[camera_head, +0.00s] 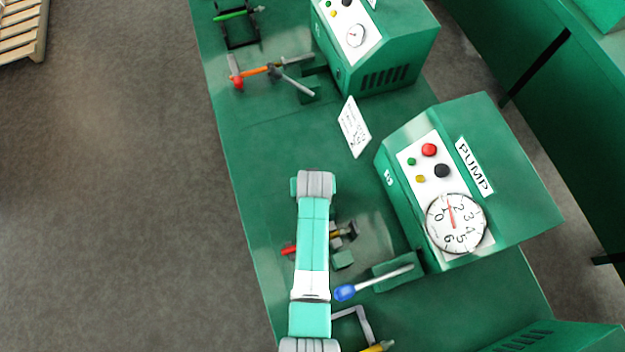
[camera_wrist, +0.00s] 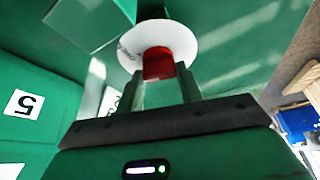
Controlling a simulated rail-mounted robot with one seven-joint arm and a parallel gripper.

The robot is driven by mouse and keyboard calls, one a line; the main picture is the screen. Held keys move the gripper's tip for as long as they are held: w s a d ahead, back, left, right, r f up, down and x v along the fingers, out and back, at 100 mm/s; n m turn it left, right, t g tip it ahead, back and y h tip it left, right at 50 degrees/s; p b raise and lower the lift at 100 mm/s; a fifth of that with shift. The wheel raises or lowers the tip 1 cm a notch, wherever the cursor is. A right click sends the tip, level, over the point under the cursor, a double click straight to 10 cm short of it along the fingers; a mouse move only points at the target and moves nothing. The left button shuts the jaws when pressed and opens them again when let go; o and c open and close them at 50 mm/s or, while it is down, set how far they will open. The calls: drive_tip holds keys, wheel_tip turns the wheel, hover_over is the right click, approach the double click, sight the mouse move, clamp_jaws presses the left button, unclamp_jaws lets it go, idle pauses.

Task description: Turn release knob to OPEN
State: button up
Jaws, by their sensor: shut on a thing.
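The red release knob (camera_wrist: 158,66) shows in the wrist view, in front of a round white dial plate (camera_wrist: 185,42). Some dark lettering is on the plate's left side, too small to read surely, so I cannot tell the knob's setting. My gripper (camera_wrist: 161,82) is shut on the knob, one finger on each side. The green pump unit (camera_head: 520,185) stands to the right of my arm, with a gauge (camera_head: 456,224) whose red needle points nearly straight up.
A second green unit (camera_head: 395,50) and more tools stand farther up the bench. Bare floor (camera_head: 120,200) lies left.

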drive_tip(key=m+h, duration=0.1)
drive_tip(key=m, duration=0.1)
drive_tip(key=m+h, duration=0.1)
drive_tip(key=m, duration=0.2)
drive_tip(key=shift+a+m, duration=0.2)
drive_tip(key=shift+m, duration=0.1)
drive_tip(key=shift+g, duration=0.3)
drive_tip(key=o, duration=1)
drive_tip(key=p+v, duration=0.1)
drive_tip(key=v, duration=0.6)
drive_tip(key=shift+s+a+r, duration=0.1)
drive_tip(key=shift+r, duration=0.25)
